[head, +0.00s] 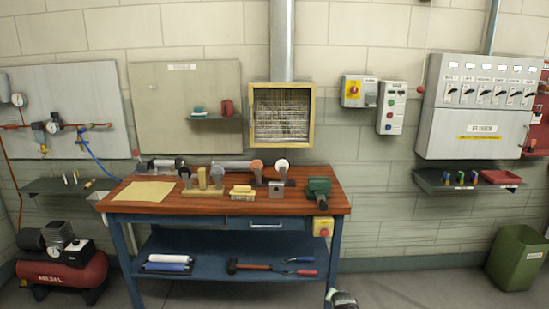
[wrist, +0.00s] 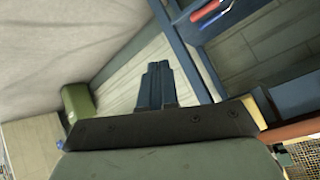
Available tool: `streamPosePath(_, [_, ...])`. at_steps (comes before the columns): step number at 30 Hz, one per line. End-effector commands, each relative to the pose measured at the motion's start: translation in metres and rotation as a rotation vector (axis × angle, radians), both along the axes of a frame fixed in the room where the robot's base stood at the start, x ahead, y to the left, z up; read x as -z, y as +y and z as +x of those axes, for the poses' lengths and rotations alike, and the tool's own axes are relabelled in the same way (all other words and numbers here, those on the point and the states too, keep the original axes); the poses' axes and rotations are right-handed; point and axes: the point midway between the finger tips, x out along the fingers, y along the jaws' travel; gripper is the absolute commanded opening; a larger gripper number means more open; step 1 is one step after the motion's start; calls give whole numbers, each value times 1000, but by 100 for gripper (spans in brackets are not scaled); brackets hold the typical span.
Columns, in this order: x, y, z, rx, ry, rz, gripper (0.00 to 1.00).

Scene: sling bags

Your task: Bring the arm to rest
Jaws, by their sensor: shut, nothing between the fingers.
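My gripper (wrist: 158,84) shows in the wrist view with its two dark fingers pressed together and nothing between them. It hangs in open space beside the blue frame of the workbench (wrist: 183,45), apart from it. In the head view only a small grey and black piece of my arm shows at the bottom edge, by the bench's right front leg. The fingers cannot be made out there.
The workbench (head: 255,206) carries a green vise (head: 318,188) and several small tools. A green bin (head: 516,258) stands on the floor at right. A shelf (head: 470,182) hangs below the fuse cabinet (head: 482,108). The floor between bench and bin is clear.

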Motion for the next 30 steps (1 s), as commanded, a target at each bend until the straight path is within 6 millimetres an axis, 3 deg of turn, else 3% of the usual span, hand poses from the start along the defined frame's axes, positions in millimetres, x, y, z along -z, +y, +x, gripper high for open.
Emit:
streamPosePath(5, [50, 4, -83, -176, 352, -126, 0])
streamPosePath(9, [89, 15, -161, -329, 616, -148, 0])
streamPosePath(18, [144, 44, -327, -522, 1038, -43, 0])
streamPosePath(24, [167, 58, -408, -542, 1178, 24, 0])
streamPosePath(30, [187, 67, -476, -559, 1272, 54, 0])
